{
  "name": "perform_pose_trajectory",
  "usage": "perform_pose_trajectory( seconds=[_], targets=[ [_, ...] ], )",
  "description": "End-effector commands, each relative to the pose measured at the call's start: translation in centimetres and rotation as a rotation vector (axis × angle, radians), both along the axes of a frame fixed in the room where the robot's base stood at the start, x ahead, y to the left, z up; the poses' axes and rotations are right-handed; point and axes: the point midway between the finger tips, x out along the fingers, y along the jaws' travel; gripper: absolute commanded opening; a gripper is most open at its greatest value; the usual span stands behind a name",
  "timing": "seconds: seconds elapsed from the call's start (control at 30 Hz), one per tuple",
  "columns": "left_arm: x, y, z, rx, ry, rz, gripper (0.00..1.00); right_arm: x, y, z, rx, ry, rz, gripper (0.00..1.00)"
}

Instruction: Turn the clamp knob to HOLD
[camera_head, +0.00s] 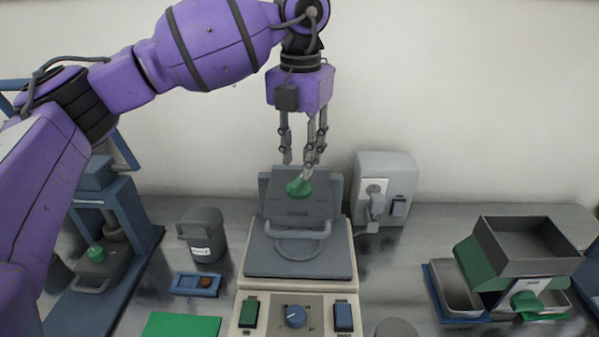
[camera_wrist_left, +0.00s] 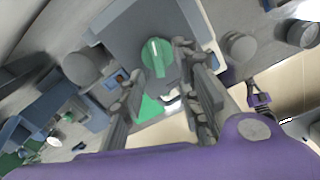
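A green knob (camera_head: 299,187) sits on the raised grey lid-like part (camera_head: 305,208) of the machine in the middle. I take it for the clamp knob; no HOLD label is readable. In the left wrist view the knob (camera_wrist_left: 156,57) is round and shows a pale bar across its face. My left gripper (camera_head: 300,163) hangs down over the knob with its fingers apart. In the left wrist view the fingers (camera_wrist_left: 158,78) spread on either side of the knob with nothing gripped. Whether a fingertip touches the knob cannot be told.
The machine's front panel has a blue dial (camera_head: 295,316), a green switch (camera_head: 249,312) and a blue switch (camera_head: 343,316). A grey switch box (camera_head: 385,180) stands behind right, a dark canister (camera_head: 203,236) left. A hopper (camera_head: 528,245) stands at right, a blue press (camera_head: 122,215) at left.

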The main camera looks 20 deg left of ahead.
Motion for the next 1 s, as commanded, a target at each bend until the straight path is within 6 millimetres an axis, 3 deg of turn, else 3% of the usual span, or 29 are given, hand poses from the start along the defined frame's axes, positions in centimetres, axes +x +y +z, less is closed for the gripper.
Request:
perform_pose_trajectory(
  seconds=[0.1, 0.3, 0.67, 0.9, 1.0],
  targets=[
    [0.0, 0.0, -2.1, 0.000, 0.003, 0.000, 0.30, -0.3, 0.0, -0.1, 0.001, 0.006, 0.002, 0.00],
    [0.0, 0.0, -4.4, -0.002, 0.001, -0.001, 0.30, 1.1, 0.7, 0.5, 0.013, -0.020, -0.002, 0.00],
    [0.0, 0.0, -5.1, -0.003, 0.000, -0.002, 0.30, 1.9, 1.0, 1.0, 0.017, -0.038, -0.005, 0.00],
    [0.0, 0.0, -5.0, -0.003, 0.000, -0.002, 0.00, 1.5, 0.8, 0.8, 0.015, -0.029, -0.003, 0.00],
    [0.0, 0.0, -5.0, -0.003, 0.000, -0.002, 0.00, 1.2, 0.7, 0.6, 0.014, -0.022, -0.003, 0.00]
  ],
)
